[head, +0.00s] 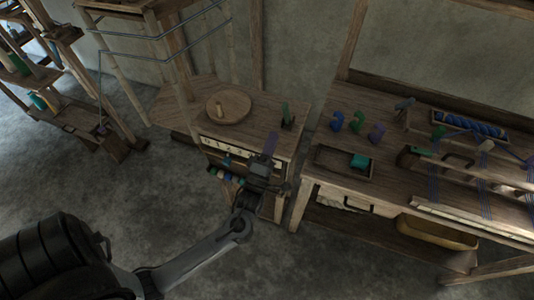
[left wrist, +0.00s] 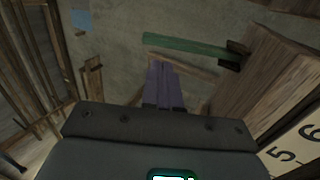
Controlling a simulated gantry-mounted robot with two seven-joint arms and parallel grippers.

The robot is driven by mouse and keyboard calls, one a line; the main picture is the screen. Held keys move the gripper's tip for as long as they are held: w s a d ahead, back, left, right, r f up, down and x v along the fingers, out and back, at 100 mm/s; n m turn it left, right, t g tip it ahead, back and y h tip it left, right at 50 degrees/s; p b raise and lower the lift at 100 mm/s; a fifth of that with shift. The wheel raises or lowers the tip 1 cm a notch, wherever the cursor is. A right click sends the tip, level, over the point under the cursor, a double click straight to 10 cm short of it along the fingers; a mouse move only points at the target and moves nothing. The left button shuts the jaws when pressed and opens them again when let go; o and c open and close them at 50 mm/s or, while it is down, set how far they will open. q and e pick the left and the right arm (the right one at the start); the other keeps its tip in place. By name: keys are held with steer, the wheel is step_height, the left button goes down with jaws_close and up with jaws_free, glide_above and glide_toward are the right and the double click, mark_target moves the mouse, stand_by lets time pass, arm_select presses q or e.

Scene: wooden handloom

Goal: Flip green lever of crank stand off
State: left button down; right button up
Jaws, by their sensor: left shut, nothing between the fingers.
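The green lever (head: 285,111) stands roughly upright from a small dark mount at the right side of the crank stand's wooden top (head: 262,120). In the left wrist view the lever (left wrist: 187,46) is a long green bar running left from a dark bracket (left wrist: 234,56). My left gripper (head: 270,140) is over the front edge of the stand, in front of the lever. Its purple fingers (left wrist: 164,68) are shut together and empty. They point toward the lever, with a gap that is hard to judge. My right gripper is out of view.
A round wooden disc with a peg (head: 228,106) lies on the stand top, left of the lever. A numbered strip (head: 226,150) runs along the stand's front. The workbench (head: 390,170) with spools and a tray (head: 343,162) stands to the right. Open floor lies at the left front.

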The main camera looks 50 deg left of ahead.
mark_target(284, 102)
arm_select(q)
steer(key=x, duration=0.6)
steer(key=shift+w+a+r, duration=0.1)
steer(key=shift+w, duration=0.15)
steer(key=w+r+g+p, duration=0.1)
steer(key=p, duration=0.2)
steer(key=w+a+r+g+h+p, duration=0.1)
steer(key=p, duration=0.3)
steer(key=w+a+r+g+p, duration=0.1)
steer(key=r+p, duration=0.1)
steer(key=p, duration=0.2)
steer(key=shift+w+r+g+h, duration=0.1)
steer(key=shift+w+g+h, duration=0.3)
steer(key=w+a+f+g+h+p, duration=0.1)
steer(key=w+a+g+h+p, duration=0.1)
steer(key=w+g+p, duration=0.3)
steer(key=w+a+p, duration=0.1)
steer(key=p, duration=0.3)
steer(key=shift+g+h, duration=0.4)
steer(key=shift+f, duration=0.15)
